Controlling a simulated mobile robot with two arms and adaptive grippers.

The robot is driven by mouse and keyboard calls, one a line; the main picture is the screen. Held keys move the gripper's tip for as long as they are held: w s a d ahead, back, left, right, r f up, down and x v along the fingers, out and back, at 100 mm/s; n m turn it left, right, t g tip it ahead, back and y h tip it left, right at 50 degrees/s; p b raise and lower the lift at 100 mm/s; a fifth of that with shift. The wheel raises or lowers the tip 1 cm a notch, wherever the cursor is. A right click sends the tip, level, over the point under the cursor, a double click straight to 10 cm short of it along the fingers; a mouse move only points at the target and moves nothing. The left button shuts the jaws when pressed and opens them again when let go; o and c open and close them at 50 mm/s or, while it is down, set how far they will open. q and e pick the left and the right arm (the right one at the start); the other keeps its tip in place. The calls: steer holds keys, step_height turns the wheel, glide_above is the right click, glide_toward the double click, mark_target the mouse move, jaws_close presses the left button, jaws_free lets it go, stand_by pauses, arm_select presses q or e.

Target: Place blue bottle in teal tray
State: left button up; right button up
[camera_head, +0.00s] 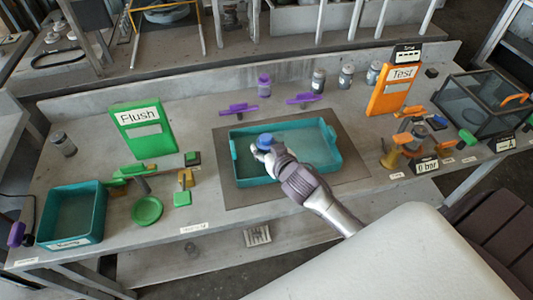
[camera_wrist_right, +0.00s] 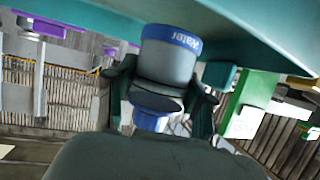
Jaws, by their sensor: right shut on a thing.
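The blue bottle, with a blue cap (camera_head: 265,140), is over or inside the teal tray (camera_head: 312,148) at the middle of the bench. In the wrist view the bottle (camera_wrist_right: 168,60) has a grey body and a blue band lettered "Water". My right gripper (camera_head: 262,150) is shut around it. I cannot tell whether its base touches the tray floor. The tray's teal side also shows in the wrist view (camera_wrist_right: 260,30). My left gripper is not in view.
A second teal tray (camera_head: 75,238) stands at the left front. A green "Flush" board (camera_head: 143,143) and an orange "Test" board (camera_head: 394,100) flank the tray. A purple-labelled bottle (camera_head: 264,87) and several grey bottles (camera_head: 346,76) stand behind. The tray's right half is clear.

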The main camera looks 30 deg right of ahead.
steer(key=shift+f, duration=1.65)
steer(key=shift+f, duration=0.15)
steer(key=o, duration=1.3)
steer(key=shift+s, duration=0.1)
steer(key=shift+c, duration=0.2)
steer(key=shift+r, duration=0.2)
steer(key=v, duration=1.2)
steer(key=shift+b, duration=0.4)
